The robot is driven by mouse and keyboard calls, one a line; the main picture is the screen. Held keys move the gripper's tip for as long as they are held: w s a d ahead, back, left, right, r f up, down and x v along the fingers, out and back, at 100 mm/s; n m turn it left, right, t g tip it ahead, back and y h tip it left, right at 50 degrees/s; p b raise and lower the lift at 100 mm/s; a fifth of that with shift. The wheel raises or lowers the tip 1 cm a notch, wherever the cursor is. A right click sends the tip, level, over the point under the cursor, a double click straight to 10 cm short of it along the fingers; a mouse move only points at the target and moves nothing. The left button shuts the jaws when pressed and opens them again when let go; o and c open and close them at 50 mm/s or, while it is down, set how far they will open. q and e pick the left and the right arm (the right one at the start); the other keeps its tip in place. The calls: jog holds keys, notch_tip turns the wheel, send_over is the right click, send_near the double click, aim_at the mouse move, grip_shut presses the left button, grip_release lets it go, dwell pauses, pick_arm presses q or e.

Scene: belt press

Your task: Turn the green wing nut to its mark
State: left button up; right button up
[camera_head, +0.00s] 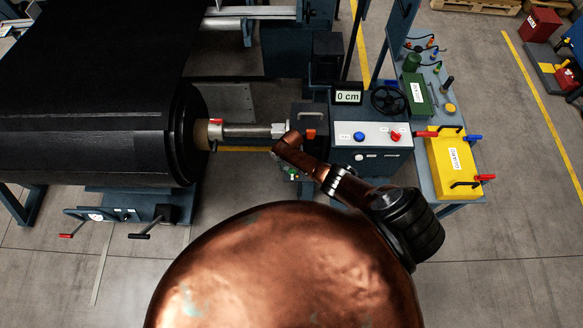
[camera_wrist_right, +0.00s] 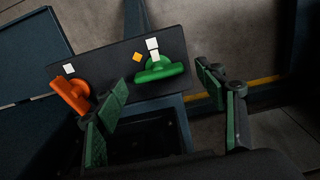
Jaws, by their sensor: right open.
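The green wing nut (camera_wrist_right: 162,72) sits on a dark plate (camera_wrist_right: 110,64) in the right wrist view. Its wing lies nearly level across the picture, tilted slightly up to the right. White patches (camera_wrist_right: 152,44) and a small yellow-orange square (camera_wrist_right: 138,57) show by its upper edge; I cannot tell which is its mark. My right gripper (camera_wrist_right: 162,82) is open, with one green-padded finger to the left of the nut and one to the right, apart from it. In the head view my right gripper (camera_head: 290,172) is mostly hidden by my copper arm. My left gripper is not in view.
An orange wing nut (camera_wrist_right: 71,96) sits on the same plate, close to my left-hand finger, with a white square (camera_wrist_right: 68,68) above it. In the head view a control panel (camera_head: 370,135) stands right of my arm, and a black roll (camera_head: 90,130) lies left.

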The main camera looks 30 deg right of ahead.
notch_tip(320, 180, up, 12)
dwell(0.8)
dwell(0.4)
